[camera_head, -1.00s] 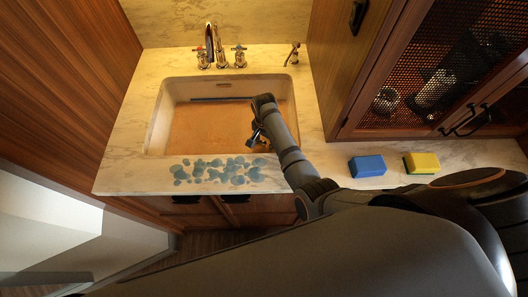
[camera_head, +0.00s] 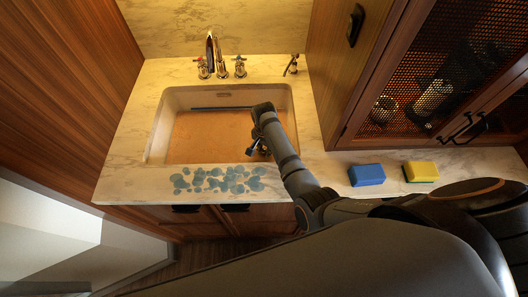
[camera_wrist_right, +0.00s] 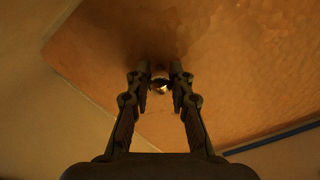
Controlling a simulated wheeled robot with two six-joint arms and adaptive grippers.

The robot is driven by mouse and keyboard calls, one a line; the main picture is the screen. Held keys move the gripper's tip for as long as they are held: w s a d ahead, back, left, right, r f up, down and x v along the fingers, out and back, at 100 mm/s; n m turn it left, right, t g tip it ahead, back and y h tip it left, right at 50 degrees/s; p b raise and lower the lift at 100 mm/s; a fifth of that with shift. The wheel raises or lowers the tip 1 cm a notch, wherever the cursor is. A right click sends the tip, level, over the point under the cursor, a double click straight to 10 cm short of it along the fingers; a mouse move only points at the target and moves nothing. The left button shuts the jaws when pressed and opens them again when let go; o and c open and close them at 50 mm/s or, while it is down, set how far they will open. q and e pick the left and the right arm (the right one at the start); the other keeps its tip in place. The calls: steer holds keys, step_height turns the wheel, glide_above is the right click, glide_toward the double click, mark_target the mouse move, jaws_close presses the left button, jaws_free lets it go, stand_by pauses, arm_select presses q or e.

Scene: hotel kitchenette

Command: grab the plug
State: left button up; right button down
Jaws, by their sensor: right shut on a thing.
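The plug (camera_wrist_right: 161,84) shows in the right wrist view as a small shiny round metal piece between my fingertips. My right gripper (camera_wrist_right: 160,79) is shut on it, one finger on each side. In the head view my right gripper (camera_head: 256,149) points down into the sink (camera_head: 157,130) near its front right part, and the plug is hidden there. The sink has a pale rim and an orange-brown bottom or liquid; I cannot tell which. My left gripper is not in view.
A faucet with two handles (camera_head: 220,68) and a small dispenser (camera_head: 291,66) stand behind the sink. A blue strip (camera_head: 222,108) lies along its back. Blue-green spots (camera_head: 217,180) mark the front counter. A blue sponge (camera_head: 367,175) and a yellow sponge (camera_head: 421,171) lie right, below a cabinet.

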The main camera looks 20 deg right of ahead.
step_height(320, 180, up, 13)
steer(key=p, duration=1.4)
step_height(320, 180, up, 5)
glide_above(264, 150)
steer(key=shift+w+f+b, duration=0.1)
steer(key=shift+f+b, duration=0.05)
steer(key=shift+b, duration=0.25)
